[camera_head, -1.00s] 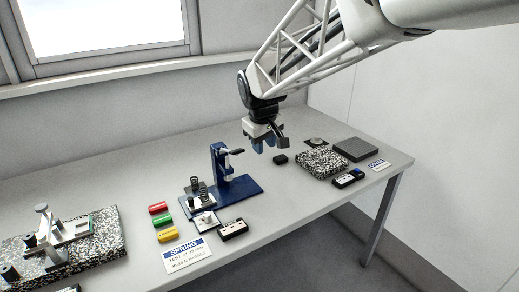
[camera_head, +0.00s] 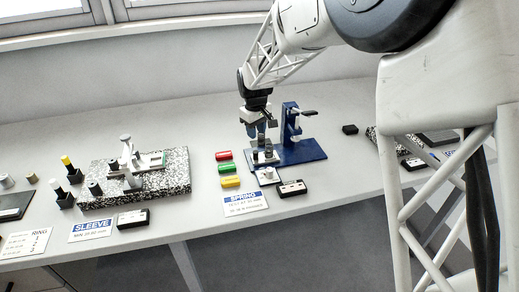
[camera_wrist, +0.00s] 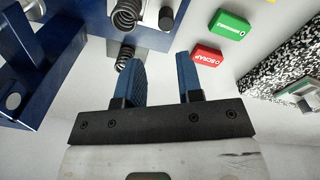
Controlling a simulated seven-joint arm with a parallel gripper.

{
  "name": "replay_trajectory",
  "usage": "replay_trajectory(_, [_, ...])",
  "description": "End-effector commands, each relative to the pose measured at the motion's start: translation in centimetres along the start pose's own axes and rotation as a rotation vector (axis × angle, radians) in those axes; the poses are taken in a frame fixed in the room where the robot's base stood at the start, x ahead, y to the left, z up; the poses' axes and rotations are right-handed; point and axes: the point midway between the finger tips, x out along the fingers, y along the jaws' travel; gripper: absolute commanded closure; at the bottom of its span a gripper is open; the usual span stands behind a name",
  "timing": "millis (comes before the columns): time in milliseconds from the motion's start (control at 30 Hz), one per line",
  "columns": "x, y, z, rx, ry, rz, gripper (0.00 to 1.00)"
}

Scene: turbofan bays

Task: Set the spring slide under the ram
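The blue press (camera_head: 290,125) stands on a blue base plate (camera_head: 312,152), its ram arm and dark handle (camera_head: 303,113) reaching right. A small pale slide plate (camera_head: 267,176) sticks out at the base's front left; which part is the spring slide is hard to tell. Dark coil springs stand at the base's left side; in the wrist view one spring (camera_wrist: 127,18) is at the top and another (camera_wrist: 125,57) is beside the left finger. My gripper (camera_head: 257,130) is above and behind these springs. In the wrist view my gripper (camera_wrist: 161,64) is open, with nothing between its fingers.
Red (camera_head: 224,155), green (camera_head: 227,168) and yellow (camera_head: 230,181) blocks lie left of the press. A dark-topped box (camera_head: 292,188) and the SPRING card (camera_head: 245,203) lie in front. A speckled slab (camera_head: 180,180) with a fixture is farther left.

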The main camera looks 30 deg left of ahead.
Motion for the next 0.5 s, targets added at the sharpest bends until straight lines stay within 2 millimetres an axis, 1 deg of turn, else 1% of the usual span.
replay_trajectory(33, [0.59,-0.28,0.06,0.003,-0.008,-0.017,0.66])
replay_trajectory(100, [1.07,-0.51,0.14,0.005,-0.015,-0.032,0.66])
replay_trajectory(500, [1.29,-0.58,0.21,0.006,-0.017,-0.036,0.66])
